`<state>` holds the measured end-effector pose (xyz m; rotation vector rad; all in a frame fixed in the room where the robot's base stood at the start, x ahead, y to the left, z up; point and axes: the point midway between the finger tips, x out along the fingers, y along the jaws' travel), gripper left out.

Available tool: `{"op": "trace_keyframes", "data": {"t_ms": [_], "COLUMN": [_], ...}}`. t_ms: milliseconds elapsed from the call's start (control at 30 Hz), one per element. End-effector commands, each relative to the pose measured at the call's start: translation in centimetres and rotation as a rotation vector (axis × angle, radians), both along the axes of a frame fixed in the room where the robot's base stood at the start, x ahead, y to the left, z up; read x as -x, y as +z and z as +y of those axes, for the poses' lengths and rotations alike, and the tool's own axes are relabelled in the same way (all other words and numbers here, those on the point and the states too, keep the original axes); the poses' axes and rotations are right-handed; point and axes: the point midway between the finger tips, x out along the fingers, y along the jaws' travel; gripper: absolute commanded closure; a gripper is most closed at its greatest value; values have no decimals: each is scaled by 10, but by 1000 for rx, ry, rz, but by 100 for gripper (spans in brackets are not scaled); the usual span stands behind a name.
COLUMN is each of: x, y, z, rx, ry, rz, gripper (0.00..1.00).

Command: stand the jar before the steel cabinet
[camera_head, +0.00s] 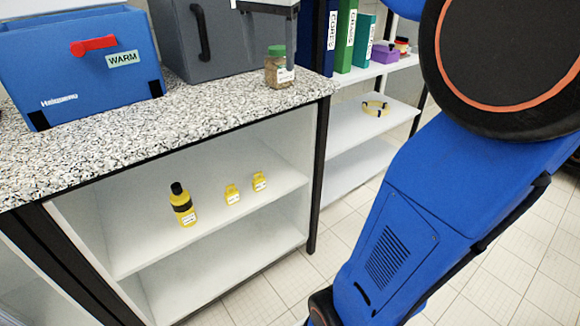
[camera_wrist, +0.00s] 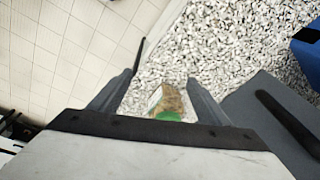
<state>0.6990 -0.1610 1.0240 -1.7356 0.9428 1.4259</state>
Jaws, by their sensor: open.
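The jar (camera_head: 279,70) has a green lid, brownish contents and a white label. It stands upright on the speckled counter near its right end. The grey cabinet (camera_head: 196,62) with a black handle stands at the back of the counter, left of the jar. In the wrist view my gripper (camera_wrist: 160,78) is open, its two fingers spread. The jar (camera_wrist: 170,103) shows between the fingers there, lid towards the palm. The cabinet (camera_wrist: 250,108) is at right in the wrist view.
A blue box marked WARM (camera_head: 70,70) stands at the counter's left. The speckled counter (camera_head: 150,125) is bare in front of the cabinet.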

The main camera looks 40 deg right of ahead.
Motion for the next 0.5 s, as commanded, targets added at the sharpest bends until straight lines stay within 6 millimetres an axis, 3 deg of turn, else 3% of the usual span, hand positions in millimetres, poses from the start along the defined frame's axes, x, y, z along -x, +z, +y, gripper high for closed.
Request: {"op": "trace_keyframes", "data": {"t_ms": [33, 267, 500], "x": [15, 73, 135], "y": [-11, -72, -148], "z": [9, 40, 67], "rx": [4, 39, 93], "ry": [60, 361, 662], "rz": [-10, -63, -121], "gripper": [30, 30, 30]}}
